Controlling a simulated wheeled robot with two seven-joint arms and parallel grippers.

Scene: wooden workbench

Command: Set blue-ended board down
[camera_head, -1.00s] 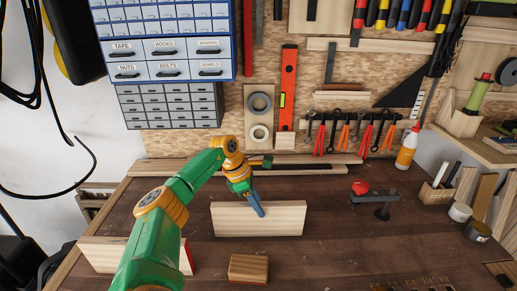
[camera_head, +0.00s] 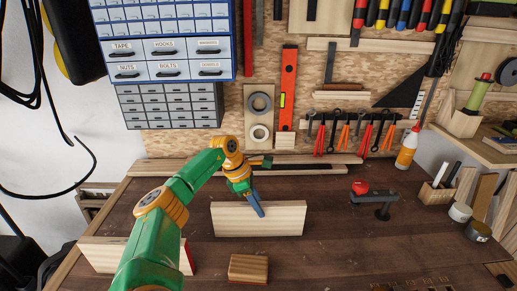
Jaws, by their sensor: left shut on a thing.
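A pale wooden board (camera_head: 280,220) stands on its long edge in the middle of the workbench. Its ends are too thin to show a blue colour from here. My left gripper (camera_head: 259,210) reaches over from the left and is shut on the board's top edge, with a blue finger against its near face. The far finger is hidden behind the board. Another pale board (camera_head: 105,254) with a red end (camera_head: 187,258) stands at the left, partly hidden by my left arm. My right gripper is not in view.
A small wooden block (camera_head: 248,268) lies in front of the held board. A dark clamp-like tool with a red part (camera_head: 361,187) stands at the right. Long planks (camera_head: 180,168) lie along the back. The bench right of the block is mostly clear.

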